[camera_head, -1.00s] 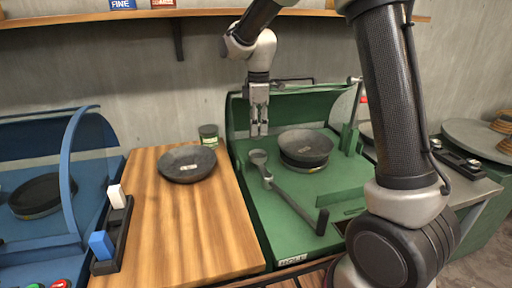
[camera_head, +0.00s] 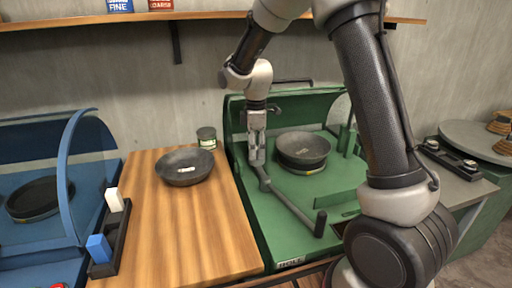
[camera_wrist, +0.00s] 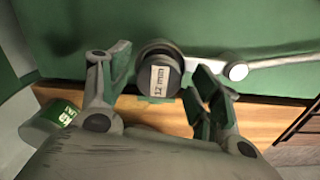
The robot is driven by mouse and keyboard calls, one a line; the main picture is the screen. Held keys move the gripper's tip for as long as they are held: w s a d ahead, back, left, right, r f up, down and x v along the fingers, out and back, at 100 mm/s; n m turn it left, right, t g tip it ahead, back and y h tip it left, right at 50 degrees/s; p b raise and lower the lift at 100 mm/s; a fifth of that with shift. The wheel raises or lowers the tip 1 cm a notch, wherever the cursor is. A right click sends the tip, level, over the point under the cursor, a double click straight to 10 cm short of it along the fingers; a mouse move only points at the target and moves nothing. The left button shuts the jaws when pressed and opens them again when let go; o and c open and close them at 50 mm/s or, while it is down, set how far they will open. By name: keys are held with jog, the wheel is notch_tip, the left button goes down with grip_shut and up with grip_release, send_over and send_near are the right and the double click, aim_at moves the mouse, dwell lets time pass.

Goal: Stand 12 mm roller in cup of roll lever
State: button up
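The grey roller (camera_wrist: 158,80) shows its round end, with a white "12 mm" label, between my fingers in the wrist view. A grey ring of the roll lever's cup (camera_wrist: 157,46) shows at its edge. The roller appears to stand in the cup; how deep is hidden. The lever (camera_head: 292,206) runs from the cup to a black handle at front right on the green machine. My gripper (camera_wrist: 158,90) is open around the roller, with gaps on both sides. In the head view my gripper (camera_head: 257,158) points down and covers the cup.
The green machine (camera_head: 270,240) holds a dark bowl (camera_head: 302,147) right of my gripper. Another bowl (camera_head: 185,168) and a small can (camera_head: 206,138) are on the wooden top (camera_head: 190,230). The machine's raised cover (camera_head: 295,103) stands behind my gripper. A blue machine (camera_head: 85,165) is at left.

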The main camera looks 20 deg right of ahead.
notch_tip(320, 180, up, 12)
jog(key=s+d+r+m+t, duration=0.1)
jog(key=s+d+r+m, duration=0.3)
jog(key=s+d+r, duration=0.15)
jog(key=s+d+m+t, duration=0.1)
jog(key=s+d+m, duration=0.2)
jog(key=s, duration=0.5)
jog(key=s+d+m+t, duration=0.1)
jog(key=s+d+m, duration=0.2)
jog(key=s+m, duration=0.2)
jog(key=s+d+m+t, duration=0.1)
jog(key=s+d+m, duration=0.2)
jog(key=s, duration=0.8)
jog(key=shift+s+d+f+m, duration=0.2)
jog(key=shift+s+f+m, duration=0.05)
jog(key=shift+f+m, duration=0.2)
